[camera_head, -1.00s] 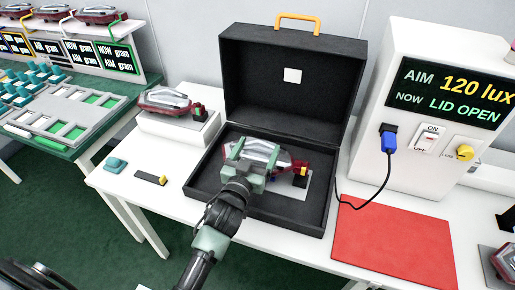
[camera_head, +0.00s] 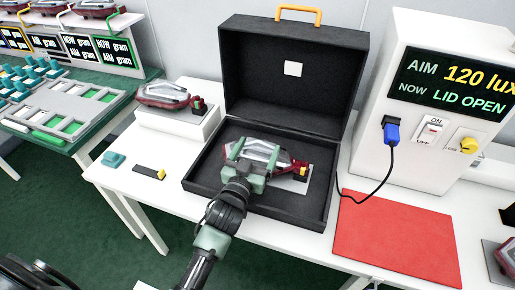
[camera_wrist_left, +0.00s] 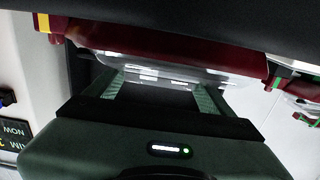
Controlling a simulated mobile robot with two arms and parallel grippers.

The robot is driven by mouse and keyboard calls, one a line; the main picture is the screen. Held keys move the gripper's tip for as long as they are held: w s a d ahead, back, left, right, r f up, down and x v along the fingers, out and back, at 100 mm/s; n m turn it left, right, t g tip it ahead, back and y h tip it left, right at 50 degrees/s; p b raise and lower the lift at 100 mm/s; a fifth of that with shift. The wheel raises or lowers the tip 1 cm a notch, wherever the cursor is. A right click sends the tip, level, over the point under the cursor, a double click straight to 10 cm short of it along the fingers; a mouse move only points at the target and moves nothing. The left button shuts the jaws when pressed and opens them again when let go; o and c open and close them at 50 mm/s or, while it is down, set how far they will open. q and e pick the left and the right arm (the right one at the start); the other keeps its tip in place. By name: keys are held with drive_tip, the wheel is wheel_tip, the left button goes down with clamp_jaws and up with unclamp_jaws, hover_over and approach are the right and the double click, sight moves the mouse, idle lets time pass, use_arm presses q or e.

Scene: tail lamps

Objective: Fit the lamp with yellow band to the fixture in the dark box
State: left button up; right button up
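The lamp with yellow band (camera_head: 262,152) has a clear lens and a dark red body. It lies level in the dark box (camera_head: 205,180), whose lid is raised. The yellow band shows at its red end in the left wrist view (camera_wrist_left: 43,22). My left gripper (camera_head: 253,156) has its fingers on both sides of the lens and appears shut on the lamp; it also shows in the left wrist view (camera_wrist_left: 158,85). The fixture (camera_head: 295,184) is a grey plate under the lamp's right end, mostly hidden. I cannot tell whether they are joined. My right gripper is not in view.
Another lamp (camera_head: 165,94) rests on a white stand (camera_head: 172,122) left of the box. A white meter (camera_head: 405,150) reads LID OPEN; its blue plug and cable (camera_head: 385,170) run beside the box. A red mat (camera_head: 395,240) lies bare at right. A teal block (camera_head: 113,160) is at left.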

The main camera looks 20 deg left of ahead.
use_arm(q)
drive_tip(key=shift+o, duration=1.1)
drive_tip(key=shift+r, duration=0.1)
drive_tip(key=shift+s, duration=0.2)
drive_tip(key=s, duration=0.7)
drive_tip(key=shift+s+a+b, duration=0.15)
drive_tip(key=shift+s+b, duration=0.1)
drive_tip(key=shift+b, duration=0.15)
